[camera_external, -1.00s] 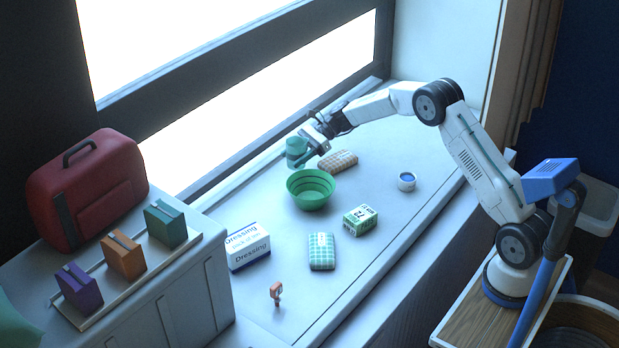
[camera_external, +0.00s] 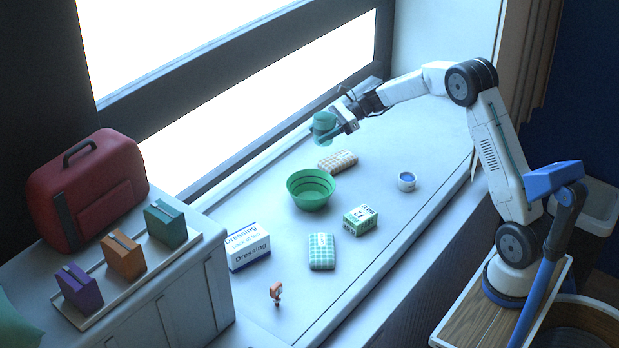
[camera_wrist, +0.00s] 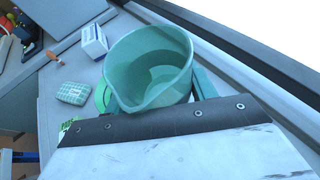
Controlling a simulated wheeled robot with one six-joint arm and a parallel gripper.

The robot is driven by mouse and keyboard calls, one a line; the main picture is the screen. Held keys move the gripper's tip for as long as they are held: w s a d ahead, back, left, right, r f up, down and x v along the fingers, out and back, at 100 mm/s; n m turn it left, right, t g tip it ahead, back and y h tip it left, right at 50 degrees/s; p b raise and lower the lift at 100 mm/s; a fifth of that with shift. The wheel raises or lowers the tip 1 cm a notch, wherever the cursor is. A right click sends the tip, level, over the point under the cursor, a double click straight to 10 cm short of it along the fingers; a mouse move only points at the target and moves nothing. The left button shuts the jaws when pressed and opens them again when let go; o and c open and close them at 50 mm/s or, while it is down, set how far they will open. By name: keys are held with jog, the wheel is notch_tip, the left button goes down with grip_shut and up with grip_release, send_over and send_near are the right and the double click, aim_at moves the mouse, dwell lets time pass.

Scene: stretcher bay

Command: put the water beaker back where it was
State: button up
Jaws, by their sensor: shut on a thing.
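The water beaker (camera_external: 324,124) is a green see-through cup with a pouring lip. My gripper (camera_external: 332,134) is shut on it and holds it above the far part of the counter, near the window. In the wrist view the beaker (camera_wrist: 150,68) stands between my fingers, with its open mouth toward the camera and what looks like liquid inside. From the outside camera it looks upright or nearly so. Its lower part is partly hidden by a finger.
The far right counter is clear.

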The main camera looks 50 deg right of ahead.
jog(key=s+d+m+t+h, duration=0.2)
jog(key=s+m+t+h, duration=0.15)
jog(key=s, duration=1.15)
jog(key=shift+m+t, duration=0.25)
jog(key=shift+m, duration=0.4)
jog(key=s+f, duration=0.1)
jog(key=f, duration=0.2)
jog(key=s+f, duration=0.1)
jog(key=f, duration=0.2)
jog(key=s+f, duration=0.2)
jog(key=f, duration=0.1)
jog(key=shift+a, duration=0.4)
jog(key=shift+w+f, duration=0.1)
jog(key=shift+f, duration=1.8)
jog(key=shift+f, duration=0.15)
jog(key=o, duration=1)
jog(key=shift+o, duration=0.2)
